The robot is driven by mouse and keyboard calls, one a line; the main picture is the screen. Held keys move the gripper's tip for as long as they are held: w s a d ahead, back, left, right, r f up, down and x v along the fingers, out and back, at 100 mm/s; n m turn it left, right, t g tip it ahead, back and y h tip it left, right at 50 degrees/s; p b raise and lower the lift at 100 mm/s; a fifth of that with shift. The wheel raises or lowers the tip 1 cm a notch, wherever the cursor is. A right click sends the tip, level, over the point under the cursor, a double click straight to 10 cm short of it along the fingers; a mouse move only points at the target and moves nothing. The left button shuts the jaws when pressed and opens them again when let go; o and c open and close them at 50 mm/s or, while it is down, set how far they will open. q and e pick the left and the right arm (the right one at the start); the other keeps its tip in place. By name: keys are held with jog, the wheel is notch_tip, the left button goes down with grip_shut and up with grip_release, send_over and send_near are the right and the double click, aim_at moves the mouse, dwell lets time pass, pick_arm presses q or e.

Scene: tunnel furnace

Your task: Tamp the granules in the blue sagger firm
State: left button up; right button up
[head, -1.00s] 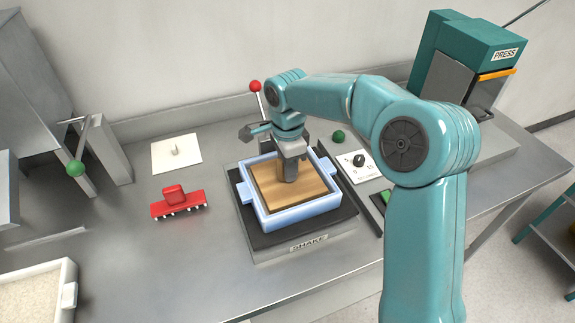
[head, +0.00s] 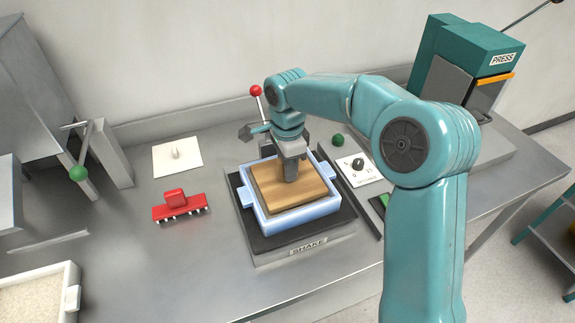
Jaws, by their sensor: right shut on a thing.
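The blue sagger (head: 300,220) stands on the black plate of the shaker (head: 262,240), which is labelled SHAKE. A wooden tamper board (head: 275,195) lies at the sagger's opening and covers nearly all of it, so the granules are hidden. My right gripper (head: 291,160) is above the board, pointing down, shut on the tamper's upright handle (head: 291,172). The board looks slightly raised against the sagger's rim; how far it presses on the granules cannot be seen. My left gripper is not in view.
A red toothed tool (head: 180,205) and a white plate with a knob (head: 177,156) lie left of the shaker. A white tray of pale granules (head: 40,295) is at bottom left. A dial panel (head: 358,168) is to the right. The press (head: 465,65) stands at the back right.

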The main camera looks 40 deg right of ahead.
jog(key=shift+r+p, duration=2.8)
jog(key=shift+r, duration=0.8)
jog(key=shift+f, duration=0.1)
jog(key=shift+a, duration=0.1)
